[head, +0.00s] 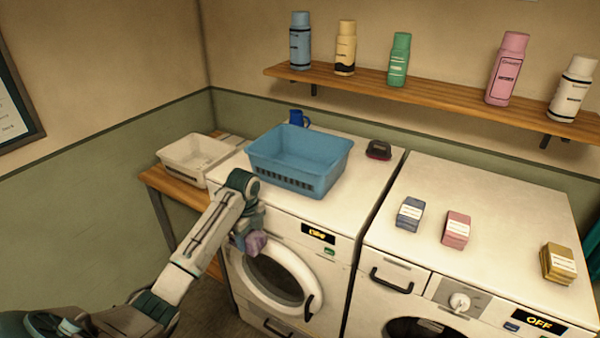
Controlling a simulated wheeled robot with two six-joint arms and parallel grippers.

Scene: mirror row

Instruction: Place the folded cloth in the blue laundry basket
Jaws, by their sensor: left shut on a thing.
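The blue laundry basket (298,172) stands on top of the left washing machine, and what I can see of its inside is empty. My left gripper (247,230) is in front of that machine, below the basket's front left corner. It is shut on a small purple folded cloth (256,243), partly hidden by the gripper. The cloth hangs in front of the machine's upper front, above the round door, and is apart from the basket. My right gripper is not in view.
A white basket (186,163) stands on a wooden table to the left. A blue mug (298,118) is behind the blue basket, and a dark brush-like item (379,150) is right of it. Small boxes (456,229) sit on the right machine (500,200). Several bottles line the wall shelf (430,95).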

